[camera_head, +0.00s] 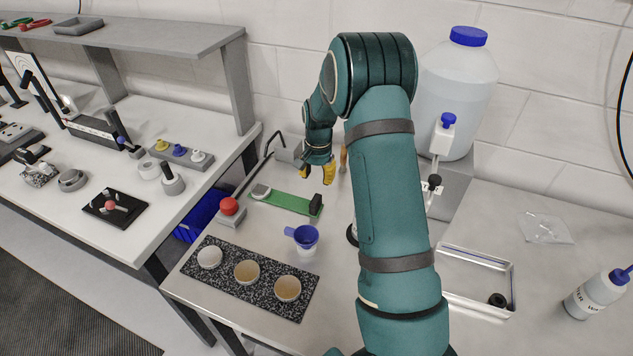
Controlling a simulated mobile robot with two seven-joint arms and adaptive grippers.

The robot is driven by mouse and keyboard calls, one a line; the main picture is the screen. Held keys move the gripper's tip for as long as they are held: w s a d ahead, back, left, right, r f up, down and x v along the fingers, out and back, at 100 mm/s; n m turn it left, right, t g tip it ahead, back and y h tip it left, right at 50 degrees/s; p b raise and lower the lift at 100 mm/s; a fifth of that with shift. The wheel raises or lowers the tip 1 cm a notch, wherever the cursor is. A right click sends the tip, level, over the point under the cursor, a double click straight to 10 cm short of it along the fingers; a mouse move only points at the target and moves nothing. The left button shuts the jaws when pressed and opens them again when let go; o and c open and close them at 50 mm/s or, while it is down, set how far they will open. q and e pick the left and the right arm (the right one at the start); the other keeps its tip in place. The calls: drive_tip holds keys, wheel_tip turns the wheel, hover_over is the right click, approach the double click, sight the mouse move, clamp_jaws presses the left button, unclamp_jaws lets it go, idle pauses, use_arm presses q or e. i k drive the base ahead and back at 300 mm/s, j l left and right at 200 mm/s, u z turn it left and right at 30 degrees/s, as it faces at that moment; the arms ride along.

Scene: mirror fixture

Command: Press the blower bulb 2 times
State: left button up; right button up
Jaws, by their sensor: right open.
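A red, rounded bulb-like knob (228,206) sits on a small grey base near the left edge of the nearer bench. It is the likeliest blower bulb, but I cannot tell for sure. My right gripper (318,177) has yellow fingertips and is open above the back of this bench. It is behind and to the right of the red knob, clearly apart from it. My arm hides part of the bench behind it. My left gripper is not in view.
A green strip (285,201) with a black end block lies under and in front of the gripper. A large jug (455,95) stands back right, a metal tray (450,297) front right.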

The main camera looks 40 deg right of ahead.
sight(228, 206)
drive_tip(key=k+j, duration=0.75)
drive_tip(key=j, duration=0.2)
